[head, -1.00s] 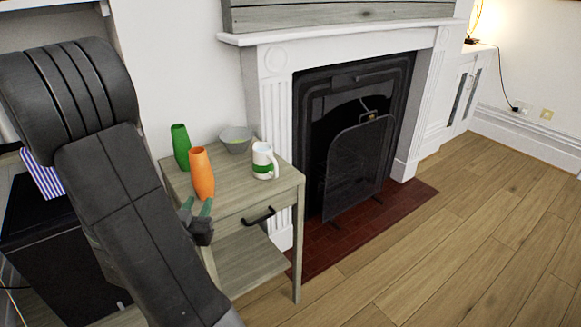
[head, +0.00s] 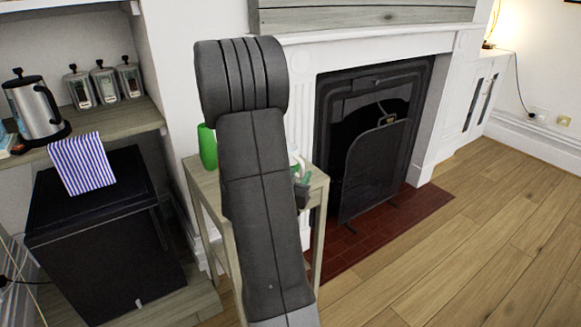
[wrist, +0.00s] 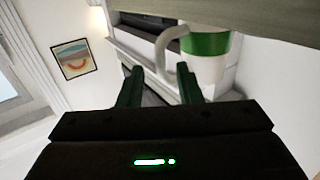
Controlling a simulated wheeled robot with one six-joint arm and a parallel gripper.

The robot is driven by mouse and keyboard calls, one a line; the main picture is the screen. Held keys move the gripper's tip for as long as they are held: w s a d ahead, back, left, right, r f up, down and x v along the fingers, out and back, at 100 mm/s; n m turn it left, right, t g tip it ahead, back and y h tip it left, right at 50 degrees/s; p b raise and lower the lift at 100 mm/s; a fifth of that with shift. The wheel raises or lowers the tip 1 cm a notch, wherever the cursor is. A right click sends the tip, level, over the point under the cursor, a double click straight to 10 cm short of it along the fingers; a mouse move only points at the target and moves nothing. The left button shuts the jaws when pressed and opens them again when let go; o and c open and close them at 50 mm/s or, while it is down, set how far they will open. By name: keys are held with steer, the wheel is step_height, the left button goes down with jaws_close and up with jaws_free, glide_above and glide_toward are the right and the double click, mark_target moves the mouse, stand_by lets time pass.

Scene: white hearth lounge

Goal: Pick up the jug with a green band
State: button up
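The white jug with a green band (wrist: 207,43) shows at the upper right of the wrist view, with its handle on its left side. In the head view only a white sliver of the jug (head: 299,163) shows past my arm. It stands on the small wooden side table (head: 319,182). My gripper (wrist: 160,90) is open, with nothing between its two green-tipped fingers. In the head view my gripper (head: 302,182) shows at the table's front, mostly behind my arm.
A green vase (head: 207,147) stands at the table's left. My arm hides most of the tabletop. A fireplace with a mesh screen (head: 376,170) is to the right; a black cabinet (head: 100,240) is to the left. The wooden floor (head: 480,230) at right is clear.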

mark_target(302, 170)
steer(key=x, duration=0.3)
steer(key=shift+w+f, duration=0.1)
steer(key=shift+w, duration=0.1)
steer(key=shift+c, duration=0.2)
jaws_close()
step_height(302, 170, up, 10)
steer(key=p, duration=0.3)
